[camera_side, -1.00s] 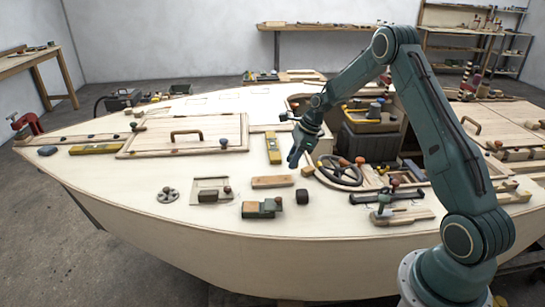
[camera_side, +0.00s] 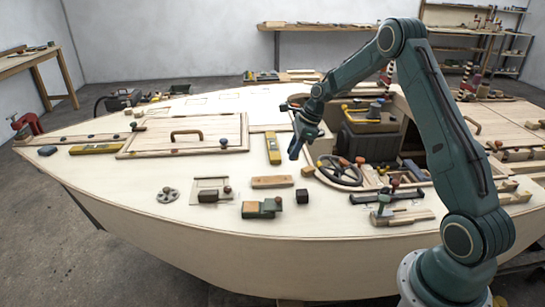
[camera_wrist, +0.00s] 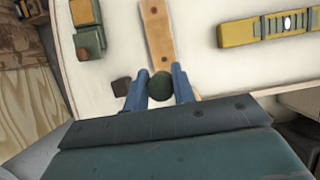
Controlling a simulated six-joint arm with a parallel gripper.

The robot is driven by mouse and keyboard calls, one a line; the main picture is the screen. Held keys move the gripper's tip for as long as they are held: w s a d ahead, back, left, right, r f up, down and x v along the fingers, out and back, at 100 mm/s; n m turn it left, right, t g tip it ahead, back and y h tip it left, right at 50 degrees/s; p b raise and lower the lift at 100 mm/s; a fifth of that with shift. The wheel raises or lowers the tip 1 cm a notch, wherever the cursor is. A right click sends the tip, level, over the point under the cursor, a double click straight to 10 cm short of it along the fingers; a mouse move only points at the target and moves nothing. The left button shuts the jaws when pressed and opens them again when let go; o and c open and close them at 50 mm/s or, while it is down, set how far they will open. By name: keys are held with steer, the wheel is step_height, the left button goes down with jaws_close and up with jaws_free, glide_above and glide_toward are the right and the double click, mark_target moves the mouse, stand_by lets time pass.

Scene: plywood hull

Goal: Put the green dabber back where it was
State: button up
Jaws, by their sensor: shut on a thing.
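My gripper (camera_side: 295,152) is above the pale deck, left of the cockpit opening, with its fingers pointing down. In the wrist view its two blue fingers (camera_wrist: 160,90) are shut on a dark green rounded thing, which looks like the green dabber (camera_wrist: 160,85). Only its round end shows there. In the side view I cannot make the dabber out between the fingers. In the wrist view a wooden strip with holes (camera_wrist: 156,35) lies beyond the dabber, and a small dark block (camera_wrist: 121,87) is to its left.
On the deck near the gripper are the wooden strip (camera_side: 272,182), the dark block (camera_side: 302,196), a green block piece (camera_side: 260,209) and a yellow level (camera_side: 273,148). A black steering wheel (camera_side: 339,171) stands to the right.

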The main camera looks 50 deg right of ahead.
steer(key=shift+w+r, duration=0.1)
steer(key=shift+w, duration=0.05)
steer(key=w+a+r, duration=0.5)
steer(key=w, duration=0.3)
step_height(320, 180, up, 6)
steer(key=f+m, duration=0.1)
glide_above(237, 182)
steer(key=f, duration=1)
steer(key=s+d+f, duration=0.1)
steer(key=f, duration=0.4)
steer(key=shift+f, duration=0.1)
steer(key=shift+f, duration=0.1)
steer(key=shift+f, duration=2.05)
steer(key=shift+f, duration=0.15)
steer(key=o, duration=0.9)
